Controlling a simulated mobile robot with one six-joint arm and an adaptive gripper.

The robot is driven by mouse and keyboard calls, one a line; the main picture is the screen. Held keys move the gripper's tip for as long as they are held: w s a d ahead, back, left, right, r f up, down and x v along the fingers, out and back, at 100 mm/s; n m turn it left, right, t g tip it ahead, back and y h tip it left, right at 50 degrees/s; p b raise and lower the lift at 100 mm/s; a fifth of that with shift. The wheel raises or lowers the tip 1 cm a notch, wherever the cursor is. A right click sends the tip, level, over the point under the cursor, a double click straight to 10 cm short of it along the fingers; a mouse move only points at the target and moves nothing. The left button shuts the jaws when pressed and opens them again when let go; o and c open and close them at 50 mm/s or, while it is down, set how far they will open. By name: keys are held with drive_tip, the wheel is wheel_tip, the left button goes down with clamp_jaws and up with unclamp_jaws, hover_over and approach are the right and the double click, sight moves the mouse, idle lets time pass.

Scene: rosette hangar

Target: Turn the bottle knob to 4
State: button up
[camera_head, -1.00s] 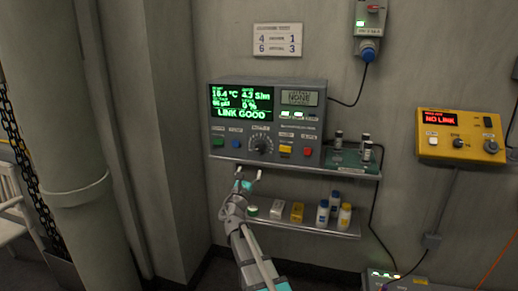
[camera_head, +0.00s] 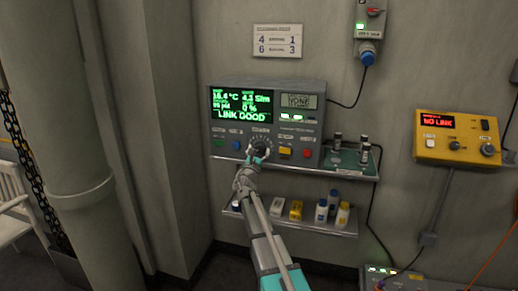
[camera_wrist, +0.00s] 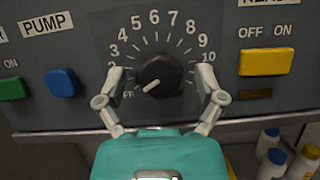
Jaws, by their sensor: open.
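A black round knob (camera_wrist: 160,77) on the grey control panel has a dial running from OFF through the numbers to 10. Its white pointer line aims to the lower left, at the OFF mark. In the head view, the knob (camera_head: 260,147) sits at the panel's lower middle. My gripper (camera_wrist: 160,80) is open, one finger left and one right of the knob, with a gap on each side. The left finger partly covers the low end of the dial. In the head view my gripper (camera_head: 257,157) is right in front of the knob.
A blue button (camera_wrist: 62,82) and a green button (camera_wrist: 12,88) lie left of the knob, a yellow switch (camera_wrist: 266,62) right. The screen (camera_head: 241,104) reads LINK GOOD. A ledge runs below the panel. Bottles (camera_head: 333,208) stand on the lower shelf (camera_head: 300,226).

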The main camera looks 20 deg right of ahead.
drive_tip(key=shift+w+d, duration=0.1)
drive_tip(key=c, duration=1.1)
drive_tip(key=shift+r, duration=0.1)
drive_tip(key=shift+c, duration=0.2)
drive_tip(key=shift+m, duration=0.5)
drive_tip(key=m+g+h, duration=0.1)
drive_tip(key=m, duration=0.1)
drive_tip(key=m+g+h+p, duration=0.1)
drive_tip(key=m, duration=0.1)
drive_tip(key=shift+w+r+m, duration=0.1)
drive_tip(key=shift+w+m, duration=0.05)
drive_tip(key=shift+m, duration=0.25)
drive_tip(key=m+g, duration=0.1)
drive_tip(key=m, duration=0.1)
drive_tip(key=m+g+h+p, duration=0.1)
drive_tip(key=m, duration=0.2)
drive_tip(key=shift+g, duration=0.3)
drive_tip(key=m+g+p, duration=0.2)
drive_tip(key=m, duration=0.3)
drive_tip(key=shift+r, duration=0.1)
drive_tip(key=shift+m+g+y+p, duration=0.55)
drive_tip(key=shift+m+p, duration=0.6)
drive_tip(key=shift+m, duration=0.95)
drive_tip(key=shift+f, duration=0.2)
